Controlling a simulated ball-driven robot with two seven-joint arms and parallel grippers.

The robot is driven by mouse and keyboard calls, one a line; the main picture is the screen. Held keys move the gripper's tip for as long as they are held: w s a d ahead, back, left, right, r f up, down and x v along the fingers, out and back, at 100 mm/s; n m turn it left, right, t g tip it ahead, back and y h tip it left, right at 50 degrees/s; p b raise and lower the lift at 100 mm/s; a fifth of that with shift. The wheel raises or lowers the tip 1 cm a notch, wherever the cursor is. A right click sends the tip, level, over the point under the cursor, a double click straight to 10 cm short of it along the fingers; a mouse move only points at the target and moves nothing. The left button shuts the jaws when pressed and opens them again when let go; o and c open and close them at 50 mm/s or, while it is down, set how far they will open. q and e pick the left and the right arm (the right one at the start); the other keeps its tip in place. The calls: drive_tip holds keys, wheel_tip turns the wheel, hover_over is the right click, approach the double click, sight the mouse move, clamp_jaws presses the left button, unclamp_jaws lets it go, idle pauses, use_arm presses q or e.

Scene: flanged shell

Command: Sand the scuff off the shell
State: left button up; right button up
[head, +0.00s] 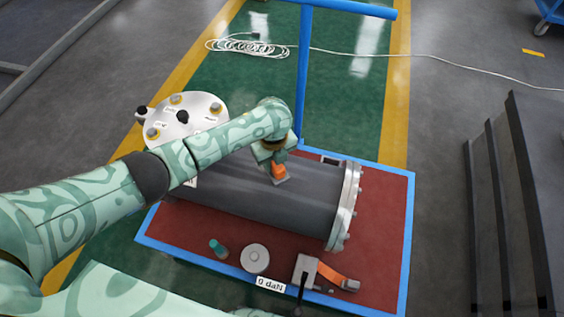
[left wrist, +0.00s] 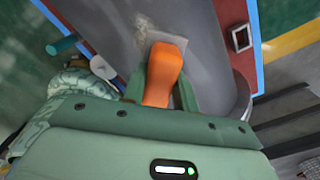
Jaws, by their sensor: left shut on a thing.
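The dark grey shell (head: 310,205) is a cylinder lying on its side, with a bolted flange (head: 345,205) at its right end. My left gripper (head: 275,160) is above the shell, shut on an orange-handled sanding tool (head: 279,172). In the left wrist view the orange handle (left wrist: 164,75) sits between the fingers, and its flat grey pad lies over the shell (left wrist: 110,25). I cannot tell whether the pad touches the surface. A pale mark, possibly the scuff (left wrist: 146,29), shows beside the pad. My right gripper is not in view.
The shell lies on a red, blue-edged cart top (head: 385,200) with a blue post and handle. In front are a teal bottle (head: 218,248), a round grey disc (head: 255,258), an orange-handled tool (head: 335,276) and a "0 daN" label (head: 271,284). Dark steps (head: 510,200) stand at right.

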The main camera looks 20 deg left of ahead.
use_arm(q)
drive_tip(key=shift+s+a+f+p, duration=0.15)
drive_tip(key=shift+a+p, duration=0.15)
drive_tip(key=shift+a, duration=1.45)
drive_tip(key=shift+w+a+f+p, duration=0.1)
drive_tip(key=shift+a+p, duration=0.15)
drive_tip(key=shift+a, duration=1.5)
drive_tip(key=shift+a+r, duration=0.1)
drive_tip(key=shift+d+p, duration=0.4)
drive_tip(key=shift+d, duration=4.75)
drive_tip(key=shift+s+d, duration=0.1)
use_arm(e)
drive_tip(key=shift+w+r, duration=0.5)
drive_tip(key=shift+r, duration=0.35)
